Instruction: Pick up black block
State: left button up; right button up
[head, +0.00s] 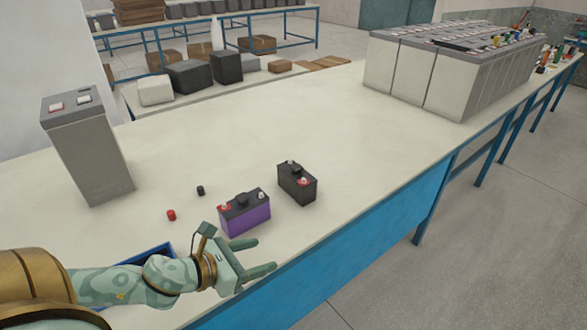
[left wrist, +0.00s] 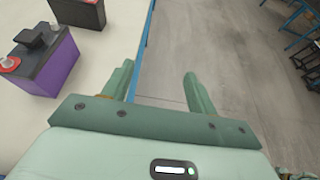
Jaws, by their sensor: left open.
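My left gripper (head: 264,256) is open and empty, near the table's front edge, in front of the purple battery. In the left wrist view its two fingers (left wrist: 157,76) point past the table edge, over the floor. A black battery (head: 297,186) with red and pale terminals stands right of and behind the purple one; its lower part shows at the top left of the left wrist view (left wrist: 80,12). A small black cap (head: 200,190) lies left of the batteries. Two dark blocks (head: 227,67) (head: 189,77) stand at the far side. My right gripper is out of view.
A purple battery (head: 246,214) with a black top stands between my gripper and the black battery. A red cap (head: 171,215), a blue tray (head: 160,250) and a tall grey battery (head: 88,150) are at left. Large batteries (head: 440,80) stand at far right. The table middle is clear.

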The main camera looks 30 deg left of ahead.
aim_at(292, 179)
jog(key=i+j, duration=0.75)
jog(key=j, duration=0.25)
